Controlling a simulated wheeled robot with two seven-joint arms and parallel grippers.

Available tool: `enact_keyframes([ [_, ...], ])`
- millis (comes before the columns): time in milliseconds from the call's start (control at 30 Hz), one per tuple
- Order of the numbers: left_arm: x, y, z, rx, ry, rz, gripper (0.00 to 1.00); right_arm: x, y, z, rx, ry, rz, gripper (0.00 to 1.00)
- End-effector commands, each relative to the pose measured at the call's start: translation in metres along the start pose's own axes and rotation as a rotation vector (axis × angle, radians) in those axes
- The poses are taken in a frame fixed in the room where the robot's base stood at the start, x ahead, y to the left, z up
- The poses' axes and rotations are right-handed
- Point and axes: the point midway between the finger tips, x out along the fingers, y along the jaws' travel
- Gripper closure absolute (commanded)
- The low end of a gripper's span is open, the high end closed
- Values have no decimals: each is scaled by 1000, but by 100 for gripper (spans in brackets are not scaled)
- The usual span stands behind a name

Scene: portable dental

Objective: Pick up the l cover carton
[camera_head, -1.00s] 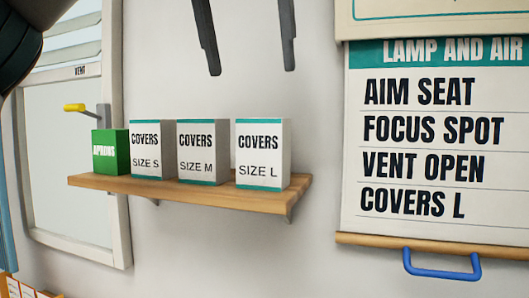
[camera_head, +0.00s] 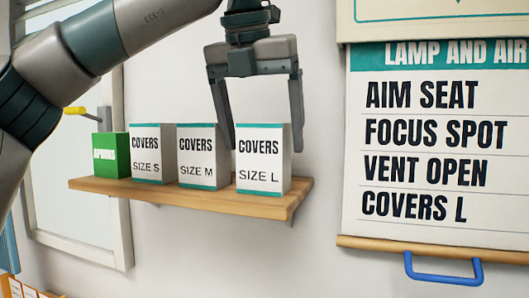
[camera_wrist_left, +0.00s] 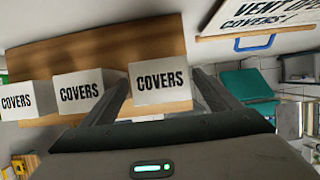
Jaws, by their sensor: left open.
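The size L covers carton (camera_head: 259,160) is a white box with teal edges, standing upright at the right end of the wooden shelf (camera_head: 190,201). My left gripper (camera_head: 264,140) is open, pointing down, with one finger at each side of the carton's upper part. No grip on it shows. In the left wrist view the L carton (camera_wrist_left: 160,84) sits between the two fingers (camera_wrist_left: 162,85). The size M carton (camera_head: 197,157) stands just left of it, near the left finger. My right gripper is not in view.
The size S carton (camera_head: 146,155) and a green aprons box (camera_head: 108,156) stand farther left on the shelf. A hanging chart (camera_head: 432,225) with a blue handle (camera_head: 442,272) is to the right. The wall between shelf and chart is clear.

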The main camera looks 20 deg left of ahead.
Motion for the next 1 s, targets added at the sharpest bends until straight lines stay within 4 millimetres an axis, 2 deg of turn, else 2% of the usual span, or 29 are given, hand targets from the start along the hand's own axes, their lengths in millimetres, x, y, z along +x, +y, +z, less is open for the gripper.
enact_keyframes([
  [500,7,0,1,0,1,1,17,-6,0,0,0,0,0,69],
  [800,35,-1,3,1,4,1,17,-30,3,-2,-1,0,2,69],
  [1000,53,-1,3,-1,0,-1,17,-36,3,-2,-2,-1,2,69],
])
